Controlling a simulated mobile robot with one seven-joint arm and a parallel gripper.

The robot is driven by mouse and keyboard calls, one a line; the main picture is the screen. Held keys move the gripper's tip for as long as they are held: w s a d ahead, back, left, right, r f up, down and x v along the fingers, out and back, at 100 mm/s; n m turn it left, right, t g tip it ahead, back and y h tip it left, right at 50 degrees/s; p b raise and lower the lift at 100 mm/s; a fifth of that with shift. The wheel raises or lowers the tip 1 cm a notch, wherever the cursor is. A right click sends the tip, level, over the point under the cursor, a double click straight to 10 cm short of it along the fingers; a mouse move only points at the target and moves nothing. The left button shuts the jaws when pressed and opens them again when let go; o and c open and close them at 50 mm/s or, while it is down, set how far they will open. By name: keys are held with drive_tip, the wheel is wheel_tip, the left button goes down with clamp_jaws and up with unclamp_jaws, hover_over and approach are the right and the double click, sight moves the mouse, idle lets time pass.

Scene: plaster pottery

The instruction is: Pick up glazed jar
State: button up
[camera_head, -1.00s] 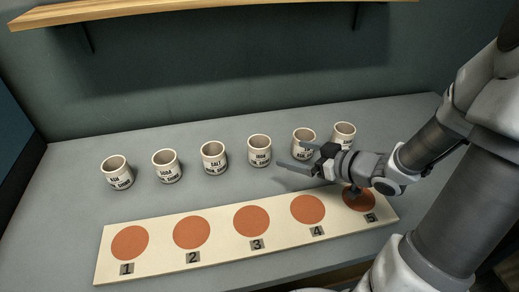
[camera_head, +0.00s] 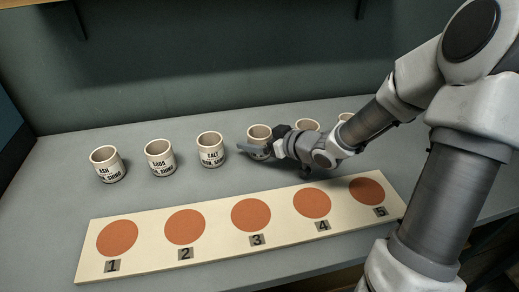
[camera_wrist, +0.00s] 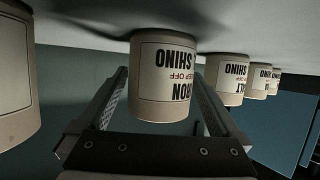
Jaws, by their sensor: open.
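A row of cream cylindrical jars with printed labels stands upright along the grey table.
Another jar (camera_head: 307,124) stands right of the iron jar, and a last jar (camera_head: 346,116) is mostly behind my arm. A cream board (camera_head: 282,225) with several numbered orange discs lies in front.

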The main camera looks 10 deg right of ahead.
drive_tip(key=shift+b+x, duration=0.3)
drive_tip(key=shift+x, duration=0.85)
drive_tip(key=c, duration=1.3)
drive_tip(key=shift+c, duration=0.2)
drive_tip(key=shift+r, duration=0.1)
